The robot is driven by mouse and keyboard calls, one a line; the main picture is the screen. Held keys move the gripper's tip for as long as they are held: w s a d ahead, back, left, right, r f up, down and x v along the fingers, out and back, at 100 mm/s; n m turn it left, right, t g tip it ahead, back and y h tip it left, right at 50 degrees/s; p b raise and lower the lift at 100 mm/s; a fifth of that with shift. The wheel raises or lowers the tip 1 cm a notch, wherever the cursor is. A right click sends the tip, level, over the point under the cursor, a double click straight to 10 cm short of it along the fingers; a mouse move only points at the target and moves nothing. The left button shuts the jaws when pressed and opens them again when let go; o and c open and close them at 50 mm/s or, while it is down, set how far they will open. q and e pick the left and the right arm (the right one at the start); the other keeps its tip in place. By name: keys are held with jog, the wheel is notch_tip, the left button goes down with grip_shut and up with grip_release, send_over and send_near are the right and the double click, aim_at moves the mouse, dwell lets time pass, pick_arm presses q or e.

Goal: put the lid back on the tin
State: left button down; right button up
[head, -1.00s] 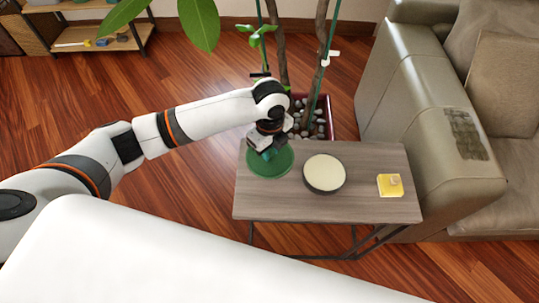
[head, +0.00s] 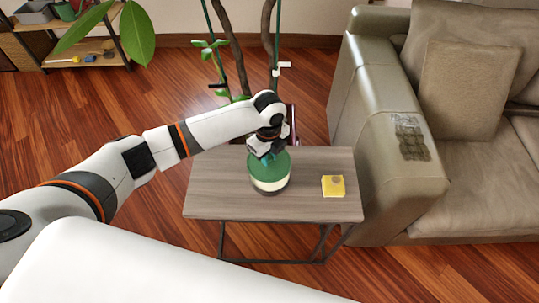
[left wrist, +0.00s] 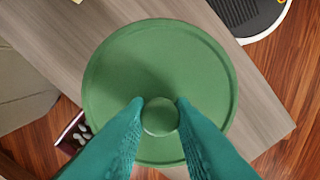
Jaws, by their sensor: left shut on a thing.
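The round green lid (head: 281,166) has a small knob (left wrist: 160,117) at its centre. My left gripper (head: 266,155) is shut on this knob, with one teal fingertip on each side in the left wrist view (left wrist: 160,105). The lid is held level over the tin (head: 270,188) on the table. I cannot tell how large the gap is. My right gripper is not in view.
The grey wooden side table (head: 220,195) has a yellow block (head: 333,186) to the right of the tin. A beige sofa (head: 375,170) stands close on the right. A potted plant (head: 238,45) rises behind the table. The table's left part is clear.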

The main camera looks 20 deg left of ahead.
aim_at(270, 166)
pick_arm(q)
notch_tip(270, 166, down, 3)
jog(key=shift+d+r+b, duration=0.15)
jog(key=shift+b, duration=1.1)
jog(key=shift+f, duration=0.25)
jog(key=shift+f+b, duration=0.45)
jog(key=shift+f, duration=0.35)
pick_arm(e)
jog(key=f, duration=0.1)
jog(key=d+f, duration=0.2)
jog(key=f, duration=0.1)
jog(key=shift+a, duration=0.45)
pick_arm(q)
jog(key=shift+p, duration=0.4)
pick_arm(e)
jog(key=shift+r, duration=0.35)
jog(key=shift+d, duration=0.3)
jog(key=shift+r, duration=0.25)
pick_arm(q)
jog(key=shift+f+p, duration=0.15)
jog(key=shift+p, duration=0.4)
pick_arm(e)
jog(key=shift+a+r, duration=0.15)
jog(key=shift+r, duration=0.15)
